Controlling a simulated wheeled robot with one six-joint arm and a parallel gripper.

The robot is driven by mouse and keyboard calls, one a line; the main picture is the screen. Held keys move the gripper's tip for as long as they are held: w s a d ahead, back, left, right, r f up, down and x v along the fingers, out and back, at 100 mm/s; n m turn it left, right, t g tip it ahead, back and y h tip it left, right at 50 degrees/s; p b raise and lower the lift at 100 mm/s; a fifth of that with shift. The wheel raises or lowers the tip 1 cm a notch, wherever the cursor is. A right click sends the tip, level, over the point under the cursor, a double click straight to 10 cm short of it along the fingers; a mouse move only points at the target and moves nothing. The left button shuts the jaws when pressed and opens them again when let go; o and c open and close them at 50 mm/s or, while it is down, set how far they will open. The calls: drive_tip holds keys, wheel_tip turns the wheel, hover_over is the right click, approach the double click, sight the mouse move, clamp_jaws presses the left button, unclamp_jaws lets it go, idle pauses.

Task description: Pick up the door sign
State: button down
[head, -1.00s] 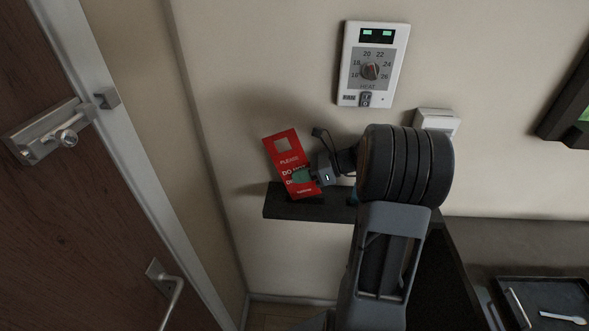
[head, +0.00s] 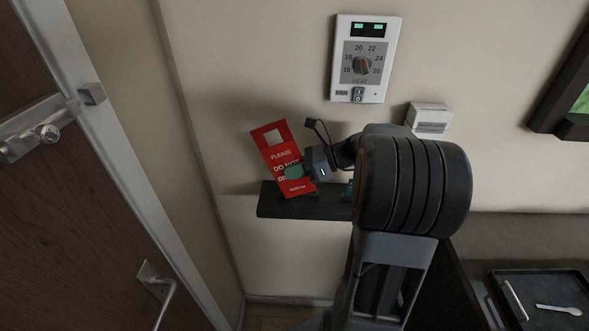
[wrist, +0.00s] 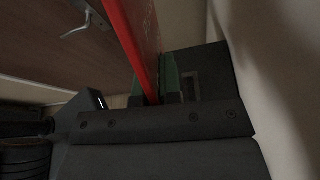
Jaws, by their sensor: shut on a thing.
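The door sign (head: 283,156) is a red card with a square cut-out near its top and white lettering that begins "PLEASE DO NOT". In the head view it is tilted, just above the dark wall shelf (head: 275,208). My gripper (head: 294,172) is shut on its right side, with a green finger pad across its face. In the wrist view the sign (wrist: 138,40) shows edge-on, a red strip between the green pads of my gripper (wrist: 158,92). I cannot tell whether its lower edge still touches the shelf.
A thermostat panel (head: 363,58) and a small white box (head: 429,117) are on the wall above the arm. A brown door (head: 60,220) with metal handles stands at left. A black tray (head: 545,290) holding a white spoon (head: 558,310) is at lower right.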

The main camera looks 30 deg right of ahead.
drive_tip(key=s+a+b, duration=0.1)
drive_tip(key=s+a, duration=0.6)
drive_tip(key=s, duration=0.6)
drive_tip(key=shift+b, duration=0.35)
drive_tip(key=shift+a, duration=0.1)
